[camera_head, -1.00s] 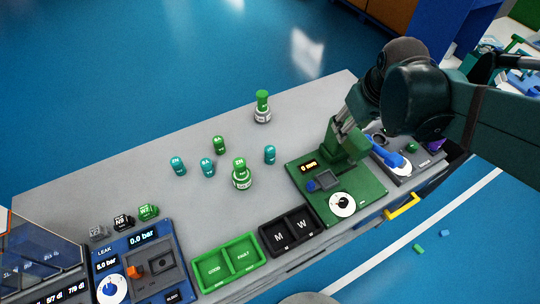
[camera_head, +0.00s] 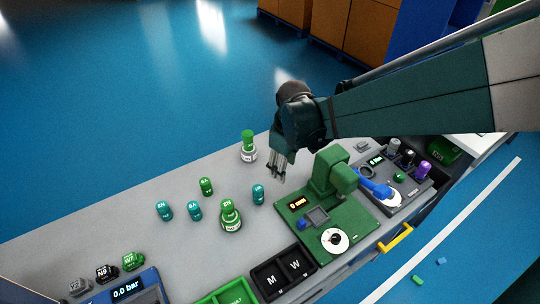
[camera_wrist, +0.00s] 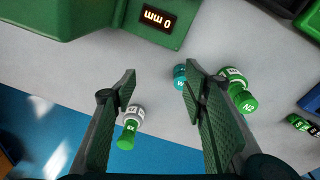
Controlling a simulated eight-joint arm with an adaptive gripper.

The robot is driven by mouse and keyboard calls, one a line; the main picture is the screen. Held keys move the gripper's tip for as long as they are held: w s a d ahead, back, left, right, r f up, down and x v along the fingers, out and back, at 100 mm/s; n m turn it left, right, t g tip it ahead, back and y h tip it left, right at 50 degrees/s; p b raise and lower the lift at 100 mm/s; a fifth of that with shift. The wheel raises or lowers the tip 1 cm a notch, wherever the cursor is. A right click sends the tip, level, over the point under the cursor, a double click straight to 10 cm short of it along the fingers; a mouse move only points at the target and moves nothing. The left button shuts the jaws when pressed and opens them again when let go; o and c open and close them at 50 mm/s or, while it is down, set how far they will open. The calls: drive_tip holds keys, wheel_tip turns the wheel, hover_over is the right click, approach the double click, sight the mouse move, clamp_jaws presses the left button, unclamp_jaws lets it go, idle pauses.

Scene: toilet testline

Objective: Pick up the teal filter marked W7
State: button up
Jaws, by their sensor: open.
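A teal filter (camera_head: 258,194) stands upright on the grey bench, left of the green gauge machine. It also shows in the wrist view (camera_wrist: 181,77), beside my right fingertip, with a "W" readable and the rest of its mark partly hidden. Two more teal filters, one at far left (camera_head: 164,210) and one beside it (camera_head: 194,210), stand on the bench; their marks are too small to read surely. My gripper (camera_head: 280,178) is open and empty, above the bench behind and right of the nearest teal filter. Its two fingers (camera_wrist: 158,82) are spread wide in the wrist view.
A green filter on a white base (camera_head: 248,148) stands behind; another (camera_head: 230,218) stands in front. A lone green filter (camera_head: 206,187) is to the left. The green gauge machine (camera_head: 335,205) is close on the right. Black M/W trays (camera_head: 267,296) lie in front.

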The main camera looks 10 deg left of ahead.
sight(258, 188)
drive_tip(key=a+f+n, duration=0.1)
drive_tip(key=a+f, duration=0.2)
drive_tip(key=a+f+n, duration=0.1)
drive_tip(key=a+f, duration=0.2)
drive_tip(key=a+f+n+g, duration=0.1)
drive_tip(key=a+f, duration=0.2)
drive_tip(key=shift+s+a+f+h+b, duration=0.3)
drive_tip(key=shift+s+a, duration=0.05)
drive_tip(key=shift+s, duration=0.05)
drive_tip(key=shift+f, duration=1.3)
drive_tip(key=shift+d+f+b, duration=0.15)
drive_tip(key=shift+f+b, duration=0.35)
drive_tip(key=shift+f, duration=2.1)
drive_tip(key=c, duration=1)
